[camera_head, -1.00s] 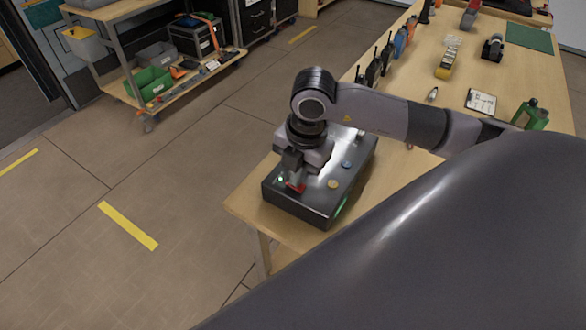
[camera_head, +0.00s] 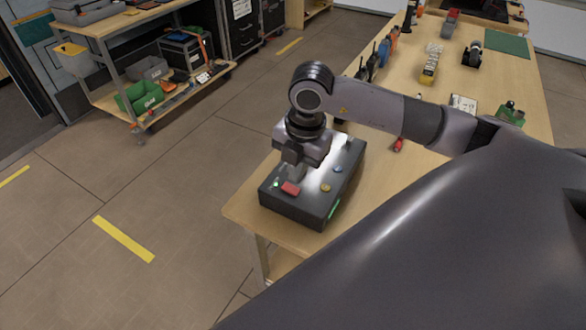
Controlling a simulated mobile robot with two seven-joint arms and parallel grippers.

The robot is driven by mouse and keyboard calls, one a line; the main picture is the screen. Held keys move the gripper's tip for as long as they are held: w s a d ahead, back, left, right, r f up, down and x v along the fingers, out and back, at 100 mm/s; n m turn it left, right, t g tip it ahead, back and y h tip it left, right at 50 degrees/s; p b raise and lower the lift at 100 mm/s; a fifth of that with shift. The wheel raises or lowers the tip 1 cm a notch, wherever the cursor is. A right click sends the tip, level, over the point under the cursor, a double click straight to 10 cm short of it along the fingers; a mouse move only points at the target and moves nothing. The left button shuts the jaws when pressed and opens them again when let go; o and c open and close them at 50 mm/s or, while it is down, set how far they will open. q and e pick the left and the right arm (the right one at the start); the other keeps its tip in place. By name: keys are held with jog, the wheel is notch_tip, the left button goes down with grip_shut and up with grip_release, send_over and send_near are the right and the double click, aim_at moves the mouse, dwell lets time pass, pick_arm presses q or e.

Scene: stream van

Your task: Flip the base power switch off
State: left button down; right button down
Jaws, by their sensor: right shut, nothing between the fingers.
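A dark box with controls on its top, the power base (camera_head: 306,211), stands at the near left corner of the wooden table. A red rocker switch (camera_head: 291,188) sits on its top near the front edge, with a small green light (camera_head: 276,184) to its left. Yellow and blue round buttons lie to its right. My right gripper (camera_head: 294,176) is shut and empty, pointing down just behind the red switch. I cannot tell whether its tips touch the switch. My left gripper is not in view.
The wooden table (camera_head: 378,196) runs away to the back right, with radios, a yellow device (camera_head: 429,70), a notepad (camera_head: 463,104) and a green item (camera_head: 510,113) on it. A wheeled cart (camera_head: 180,95) stands at the back left.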

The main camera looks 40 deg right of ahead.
aim_at(296, 190)
jog(key=shift+d+r, duration=0.1)
jog(key=shift+r, duration=0.4)
notch_tip(296, 190, up, 10)
jog(key=s, duration=0.1)
jog(key=shift+d+f+b, duration=0.2)
jog(key=shift+b, duration=0.1)
jog(key=shift+s, duration=0.1)
jog(key=b, duration=0.2)
jog(key=w+b, duration=0.1)
jog(key=b, duration=0.2)
jog(key=shift+w+a+r, duration=0.1)
jog(key=shift+w+a, duration=0.1)
jog(key=shift+a, duration=0.1)
